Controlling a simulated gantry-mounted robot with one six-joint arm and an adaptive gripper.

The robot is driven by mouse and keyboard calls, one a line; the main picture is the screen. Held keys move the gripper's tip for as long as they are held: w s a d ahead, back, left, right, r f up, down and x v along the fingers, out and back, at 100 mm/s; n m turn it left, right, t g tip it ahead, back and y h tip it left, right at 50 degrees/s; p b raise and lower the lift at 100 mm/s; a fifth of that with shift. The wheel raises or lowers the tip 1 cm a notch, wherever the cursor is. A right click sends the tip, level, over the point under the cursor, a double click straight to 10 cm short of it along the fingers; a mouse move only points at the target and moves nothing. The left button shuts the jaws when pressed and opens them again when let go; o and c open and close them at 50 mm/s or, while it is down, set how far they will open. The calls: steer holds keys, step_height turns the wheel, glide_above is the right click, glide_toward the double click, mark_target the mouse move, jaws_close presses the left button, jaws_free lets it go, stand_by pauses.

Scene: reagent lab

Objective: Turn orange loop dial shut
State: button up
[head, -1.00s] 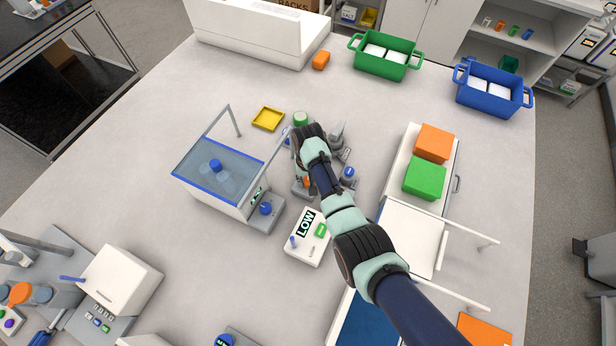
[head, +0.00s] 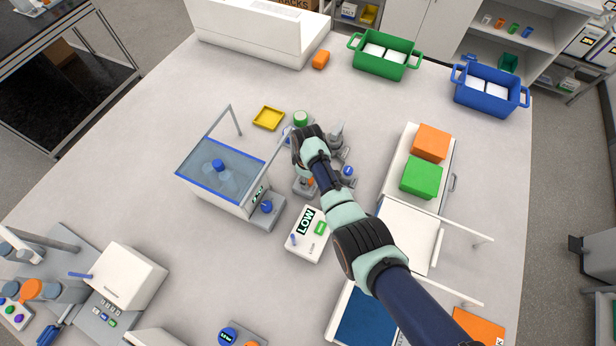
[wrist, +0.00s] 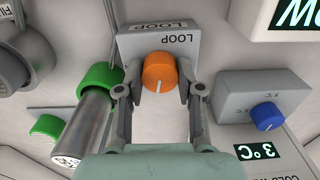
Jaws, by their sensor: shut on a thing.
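The orange loop dial (wrist: 159,70) sits on the front of a grey block lettered LOOP (wrist: 190,40) in the wrist view. A pale pointer line on the dial runs toward the lower edge of the picture. My gripper (wrist: 160,92) has one finger on each side of the dial and is shut on it. In the head view my arm covers most of this spot, and only a bit of orange (head: 311,181) shows beside it.
A grey tube with a green collar (wrist: 98,78) stands close left of my fingers. A grey box with a blue knob (wrist: 265,116) is to the right. A water bath (head: 222,168) stands left of my arm, with the LOW box (head: 312,240) in front.

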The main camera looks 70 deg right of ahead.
steer(key=shift+n, duration=1.2)
steer(key=o, duration=1.2)
steer(key=shift+c, duration=0.2)
step_height(320, 180, up, 12)
